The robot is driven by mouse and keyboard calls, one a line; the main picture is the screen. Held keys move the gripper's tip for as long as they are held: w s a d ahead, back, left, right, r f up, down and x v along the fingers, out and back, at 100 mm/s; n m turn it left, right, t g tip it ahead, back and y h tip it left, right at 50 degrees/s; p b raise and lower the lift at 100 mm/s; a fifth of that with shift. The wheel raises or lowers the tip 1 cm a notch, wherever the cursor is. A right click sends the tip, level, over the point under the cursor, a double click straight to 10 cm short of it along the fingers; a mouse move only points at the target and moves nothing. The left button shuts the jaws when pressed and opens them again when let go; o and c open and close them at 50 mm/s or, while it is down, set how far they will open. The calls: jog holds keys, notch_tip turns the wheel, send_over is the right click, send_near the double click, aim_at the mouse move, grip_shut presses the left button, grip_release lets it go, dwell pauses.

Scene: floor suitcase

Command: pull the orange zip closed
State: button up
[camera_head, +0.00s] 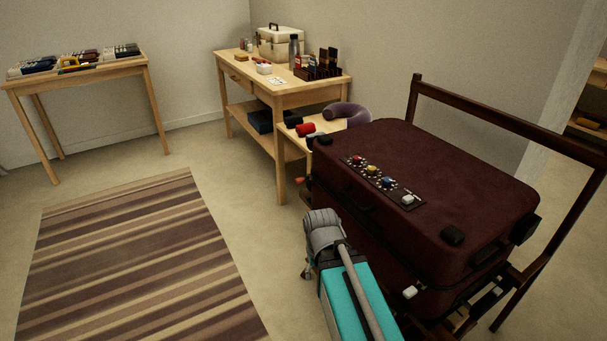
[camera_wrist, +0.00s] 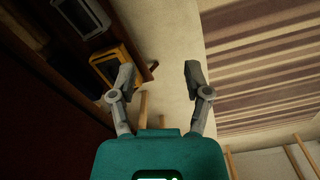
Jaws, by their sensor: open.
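The large dark maroon suitcase (camera_head: 440,185) lies on a dark wooden stand. My gripper (camera_wrist: 158,75) is open beside the suitcase's left side, with nothing between its fingers. In the wrist view an orange-yellow frame-shaped pull (camera_wrist: 122,52) sits by the dark side, left of and close to the left finger, which partly covers it. Contact between them cannot be told. A grey-white pull (camera_wrist: 83,14) lies above it in that view. The head view shows a white pull (camera_head: 410,292) low on the suitcase's near end; my arm hides part of the left side there.
A strip with coloured dials (camera_head: 382,179) lies on the suitcase top. The stand's tall rail (camera_head: 500,118) rises behind and right. A wooden workbench (camera_head: 300,98) and a side table (camera_head: 82,72) stand beyond. The striped rug (camera_head: 135,265) and floor to the left are clear.

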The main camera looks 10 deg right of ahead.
dwell(0.4)
notch_tip(320, 180, up, 26)
jog(key=m+p, duration=1.4)
jog(key=p, duration=1.2)
send_over(300, 179)
jog(key=shift+s, duration=0.1)
jog(key=shift+f, duration=0.15)
notch_tip(300, 179, down, 13)
jog(key=b, duration=1.3)
jog(key=shift+f+b, duration=0.2)
jog(key=shift+b, duration=0.1)
grip_shut()
